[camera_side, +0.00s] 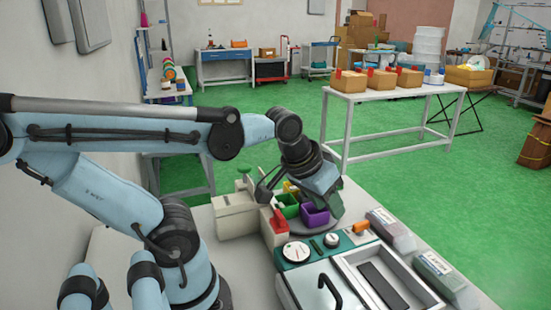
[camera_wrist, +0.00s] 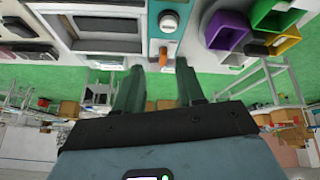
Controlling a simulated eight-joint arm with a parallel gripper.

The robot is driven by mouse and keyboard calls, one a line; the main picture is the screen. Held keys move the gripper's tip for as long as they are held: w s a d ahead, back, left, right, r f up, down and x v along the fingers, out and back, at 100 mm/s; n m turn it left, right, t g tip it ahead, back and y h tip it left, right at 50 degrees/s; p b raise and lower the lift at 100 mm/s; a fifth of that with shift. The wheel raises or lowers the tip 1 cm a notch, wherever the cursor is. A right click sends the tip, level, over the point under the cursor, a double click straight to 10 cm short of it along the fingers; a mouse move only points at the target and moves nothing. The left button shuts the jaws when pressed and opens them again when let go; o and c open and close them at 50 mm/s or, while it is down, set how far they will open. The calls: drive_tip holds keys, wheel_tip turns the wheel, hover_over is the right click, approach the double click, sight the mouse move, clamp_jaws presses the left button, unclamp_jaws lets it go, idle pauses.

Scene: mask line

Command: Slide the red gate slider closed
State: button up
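A red upright piece (camera_side: 280,222), which looks like the red gate slider, stands beside the cream boxes (camera_side: 235,215) at the left of the bench in the side view. I cannot tell how far the gate is open. I cannot make out the red piece in the wrist view. My gripper (camera_wrist: 158,68) is open and empty, with a clear gap between its two dark green fingers. In the side view my gripper (camera_side: 268,190) hangs above the cream boxes and coloured bins, apart from the red piece as far as I can see. My wrist partly hides the area behind.
A green bin (camera_side: 287,208) and a purple bin (camera_side: 315,215) sit on a round dark plate. A teal panel (camera_side: 340,243) carries a dial, a knob and an orange handle (camera_side: 361,227). A lidded box with a black handle (camera_side: 330,290) stands in front.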

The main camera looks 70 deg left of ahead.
sight(279, 214)
drive_tip(key=s+a+r+n+g, duration=0.6)
drive_tip(key=s+a+r+n, duration=0.1)
drive_tip(key=n, duration=0.8)
drive_tip(key=shift+w+a+f, duration=0.1)
drive_tip(key=shift+f, duration=2.95)
drive_tip(key=shift+w+a+f, duration=0.1)
drive_tip(key=shift+f, duration=2.9)
drive_tip(key=shift+c, duration=0.3)
clamp_jaws()
